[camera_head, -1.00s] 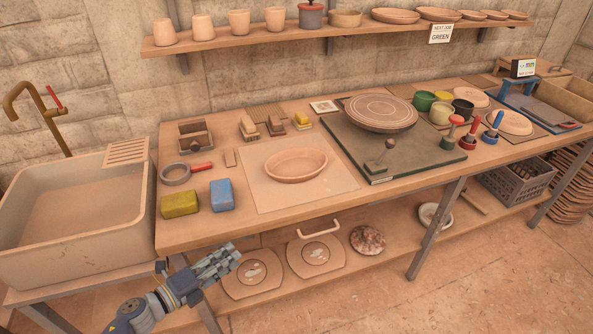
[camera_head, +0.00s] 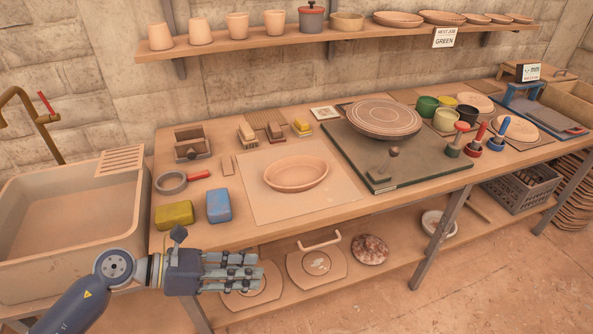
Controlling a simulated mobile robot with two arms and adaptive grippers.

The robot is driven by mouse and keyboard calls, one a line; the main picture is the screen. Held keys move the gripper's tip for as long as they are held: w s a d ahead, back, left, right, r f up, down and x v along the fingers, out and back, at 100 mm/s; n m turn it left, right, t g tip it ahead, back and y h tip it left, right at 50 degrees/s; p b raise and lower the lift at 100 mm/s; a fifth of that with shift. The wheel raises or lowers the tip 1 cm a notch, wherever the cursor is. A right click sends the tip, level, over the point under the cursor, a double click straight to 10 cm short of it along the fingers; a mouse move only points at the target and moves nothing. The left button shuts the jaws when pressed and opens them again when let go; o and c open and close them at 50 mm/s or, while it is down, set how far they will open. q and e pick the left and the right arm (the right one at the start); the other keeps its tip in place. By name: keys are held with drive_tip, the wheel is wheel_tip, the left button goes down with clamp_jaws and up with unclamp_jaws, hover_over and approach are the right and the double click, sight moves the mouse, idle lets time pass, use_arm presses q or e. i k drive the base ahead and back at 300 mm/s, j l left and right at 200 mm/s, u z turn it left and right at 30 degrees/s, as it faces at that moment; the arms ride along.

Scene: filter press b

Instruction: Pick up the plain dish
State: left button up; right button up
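A plain oval terracotta dish (camera_head: 296,174) lies on a pale square board (camera_head: 258,205) near the middle of the workbench. It is empty and nothing covers it. My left gripper (camera_head: 258,272) is in front of the bench's front edge, below and to the left of the dish. Its fingers point right, stretched out with gaps between them, and hold nothing. It is well apart from the dish. My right gripper is not in view.
A yellow sponge (camera_head: 174,215) and a blue block (camera_head: 219,205) lie left of the board. A dark green slab (camera_head: 420,165) with a round plate (camera_head: 383,118) is to the right. A sink (camera_head: 60,230) stands at the left. The bench's front edge (camera_head: 300,220) lies between gripper and dish.

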sight(298, 173)
drive_tip(key=i, duration=1.35)
